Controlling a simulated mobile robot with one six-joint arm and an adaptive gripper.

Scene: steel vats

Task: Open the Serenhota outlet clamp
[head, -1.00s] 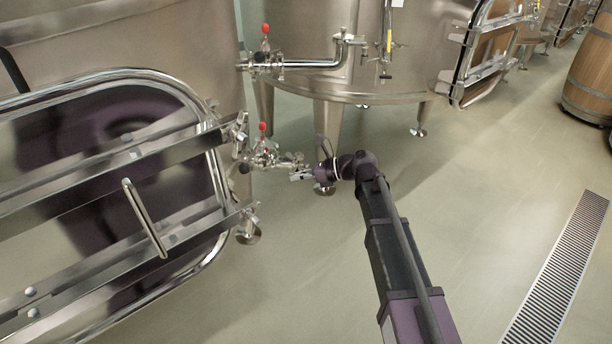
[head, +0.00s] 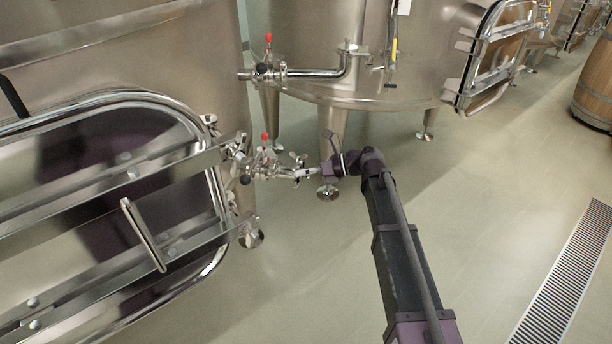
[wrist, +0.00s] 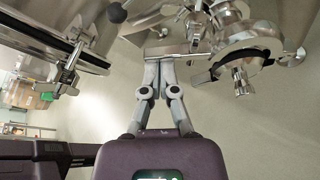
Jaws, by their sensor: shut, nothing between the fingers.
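The outlet valve (head: 264,163), with a red-topped handle, sticks out from the lower wall of the near left vat. At its free end is the metal outlet clamp (head: 298,163), small in the head view. The wrist view shows a ring-shaped clamp (wrist: 245,55) at upper right, with a metal nut or knob hanging from it. My gripper (head: 308,173) is at the outlet's end in the head view. In the wrist view my gripper (wrist: 160,52) has its fingers together with nothing between them, left of the ring. Whether the fingertips touch the metal fitting there I cannot tell.
The vat's framed door (head: 145,235) stands close on the left. A second vat (head: 350,60) on legs is behind, with a pipe and another red-handled valve (head: 268,70). A floor drain (head: 565,270) and a barrel (head: 595,85) are at right. The floor between is clear.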

